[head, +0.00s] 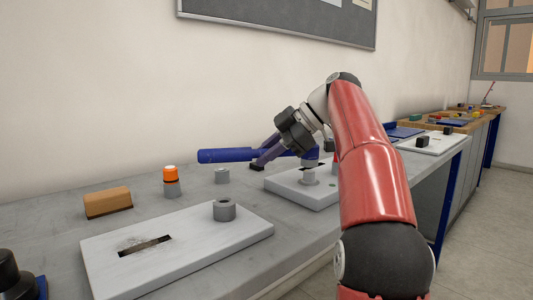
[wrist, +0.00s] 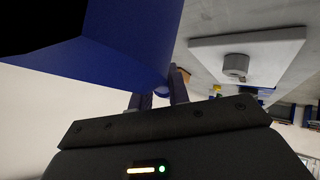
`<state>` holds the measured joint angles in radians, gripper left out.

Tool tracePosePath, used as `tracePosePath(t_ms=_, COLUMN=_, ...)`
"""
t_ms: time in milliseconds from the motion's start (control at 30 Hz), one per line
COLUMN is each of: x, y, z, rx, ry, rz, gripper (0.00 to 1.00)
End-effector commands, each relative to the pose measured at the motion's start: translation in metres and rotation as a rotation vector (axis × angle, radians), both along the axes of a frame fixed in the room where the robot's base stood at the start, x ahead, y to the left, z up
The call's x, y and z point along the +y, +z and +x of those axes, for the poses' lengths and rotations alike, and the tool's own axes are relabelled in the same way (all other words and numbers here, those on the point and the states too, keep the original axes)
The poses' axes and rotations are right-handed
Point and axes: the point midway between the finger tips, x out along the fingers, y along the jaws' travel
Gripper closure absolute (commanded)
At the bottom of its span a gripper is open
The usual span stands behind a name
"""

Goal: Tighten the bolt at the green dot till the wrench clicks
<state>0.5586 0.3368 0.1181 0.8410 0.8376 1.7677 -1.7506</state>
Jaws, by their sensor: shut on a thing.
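A blue wrench (head: 225,155) lies roughly level above the bench, its handle end to the left. My gripper (head: 268,152) is shut on the wrench's handle. The wrench's right end is over a pale bolt or post (head: 310,173) on the farther white plate (head: 290,186); I cannot tell whether it is fully seated. In the wrist view the blue wrench (wrist: 115,50) is large and close, beside my gripper's fingers (wrist: 160,100).
A nearer white plate (head: 185,255) has a slot and a grey hollow cylinder (head: 224,210). More plates and a blue tray (head: 405,132) lie beyond my arm.

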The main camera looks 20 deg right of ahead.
Motion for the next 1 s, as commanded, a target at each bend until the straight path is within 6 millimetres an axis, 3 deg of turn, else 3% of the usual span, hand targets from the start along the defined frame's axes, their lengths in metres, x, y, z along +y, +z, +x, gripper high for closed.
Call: tracePosePath(t_ms=1000, x=0.0, y=-0.027, z=0.0, rx=-0.002, ry=-0.001, rz=0.0, gripper=1.0)
